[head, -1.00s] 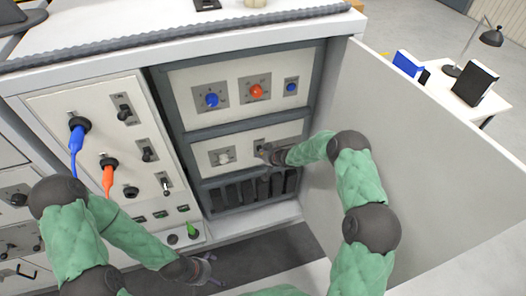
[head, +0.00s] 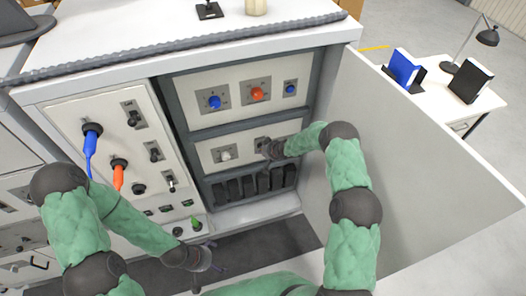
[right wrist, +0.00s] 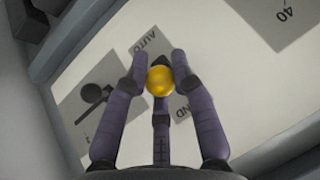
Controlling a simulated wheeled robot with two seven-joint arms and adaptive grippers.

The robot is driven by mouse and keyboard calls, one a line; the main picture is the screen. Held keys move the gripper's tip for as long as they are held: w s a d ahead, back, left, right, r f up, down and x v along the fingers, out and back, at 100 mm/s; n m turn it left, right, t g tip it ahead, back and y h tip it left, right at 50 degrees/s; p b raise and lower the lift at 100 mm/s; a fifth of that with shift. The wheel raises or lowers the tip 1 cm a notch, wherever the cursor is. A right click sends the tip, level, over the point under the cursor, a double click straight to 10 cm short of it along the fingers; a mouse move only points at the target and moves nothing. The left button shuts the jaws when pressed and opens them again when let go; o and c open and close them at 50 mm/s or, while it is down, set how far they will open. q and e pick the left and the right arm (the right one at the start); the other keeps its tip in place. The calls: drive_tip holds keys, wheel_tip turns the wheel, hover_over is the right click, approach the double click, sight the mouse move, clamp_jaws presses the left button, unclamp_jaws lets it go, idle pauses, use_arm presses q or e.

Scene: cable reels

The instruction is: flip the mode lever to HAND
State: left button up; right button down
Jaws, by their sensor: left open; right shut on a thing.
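The mode lever shows in the right wrist view as a yellow ball knob (right wrist: 160,81) over a grey plate lettered AUTO above and partly hidden HAND below right. My right gripper (right wrist: 163,72) is shut on the knob, its fingers around it. The lever's stem is hidden, so I cannot tell its exact position. In the head view my right gripper (head: 270,149) is at the lower white panel (head: 207,148) in the cabinet's open bay, covering the lever. My left gripper (head: 206,264) is open and empty, low in front of the cabinet.
A pale rotary knob (head: 225,155) sits left of my right gripper. Blue and orange knobs (head: 257,94) are on the panel above. Blue and orange plugs (head: 118,176) hang on the left panel. The open grey door (head: 420,150) stands close right of my right arm.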

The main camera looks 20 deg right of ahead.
drive_tip(key=shift+s+f, duration=0.1)
drive_tip(key=c, duration=1)
unclamp_jaws()
drive_tip(key=shift+s+d+r, duration=0.2)
drive_tip(key=shift+s+r, duration=0.1)
drive_tip(key=shift+r, duration=0.3)
drive_tip(key=v, duration=1)
drive_tip(key=shift+s+d+r, duration=0.1)
drive_tip(key=shift+s+r, duration=0.05)
drive_tip(key=shift+s, duration=0.15)
